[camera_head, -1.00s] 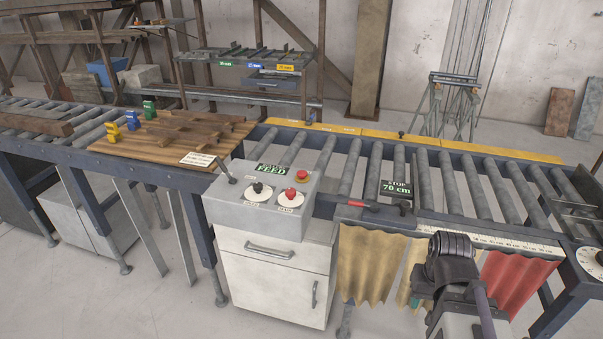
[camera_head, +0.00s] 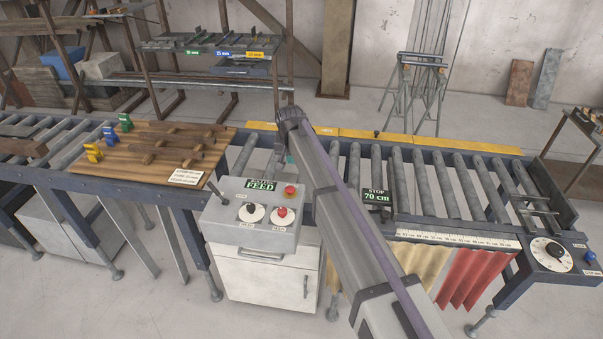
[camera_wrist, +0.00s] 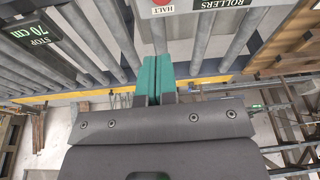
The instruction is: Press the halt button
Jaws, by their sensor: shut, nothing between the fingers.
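The halt button is a red mushroom button (camera_head: 291,190) at the back right corner of the grey control box (camera_head: 228,228). In the wrist view, part of the red button (camera_wrist: 162,3) shows at the top edge beside a HALT label. My gripper (camera_wrist: 166,80) has teal fingertips pressed together with nothing between them. In the head view, a bit of teal at my gripper (camera_head: 290,158) shows just beyond the button, and my arm hides most of it. The fingertips appear apart from the button.
A black knob (camera_head: 251,212) and a red knob (camera_head: 281,212) sit on white dials at the box's front. A lever (camera_head: 216,197) stands at its left. A FEED display (camera_head: 260,185) is near the button. Rollers and the STOP 70 cm display (camera_head: 376,197) lie to the right.

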